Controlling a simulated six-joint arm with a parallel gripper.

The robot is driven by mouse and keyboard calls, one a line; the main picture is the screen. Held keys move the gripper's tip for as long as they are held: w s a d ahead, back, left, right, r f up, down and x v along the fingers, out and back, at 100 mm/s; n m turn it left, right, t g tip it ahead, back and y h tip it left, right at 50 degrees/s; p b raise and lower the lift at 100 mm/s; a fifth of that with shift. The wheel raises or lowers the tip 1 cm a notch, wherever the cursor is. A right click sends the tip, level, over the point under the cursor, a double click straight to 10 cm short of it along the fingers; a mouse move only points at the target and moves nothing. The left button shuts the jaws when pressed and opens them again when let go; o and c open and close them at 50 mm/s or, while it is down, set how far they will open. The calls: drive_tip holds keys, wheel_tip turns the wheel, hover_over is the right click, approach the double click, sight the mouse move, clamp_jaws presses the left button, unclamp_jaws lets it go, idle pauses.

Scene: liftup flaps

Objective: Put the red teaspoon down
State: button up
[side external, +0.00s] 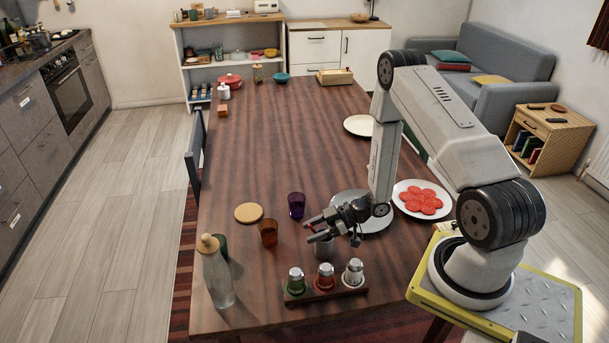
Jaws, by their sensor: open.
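My gripper (312,231) is open, low over the near part of the wooden table, with its fingers pointing left. A small red spot (311,226) shows at the fingers; it may be part of the red teaspoon, but it is too small to tell. No whole teaspoon can be made out. I cannot tell whether the gripper or anything red touches the cup.
A purple glass (296,205), an amber glass (268,233) and a round tan coaster (249,212) are left of the gripper. A wooden rack (325,294) with jars is in front. Plates lie behind and right. A bottle (217,275) stands near the left edge. The table's far middle is clear.

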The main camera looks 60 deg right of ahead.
drive_tip(key=shift+x, duration=1.05)
clamp_jaws()
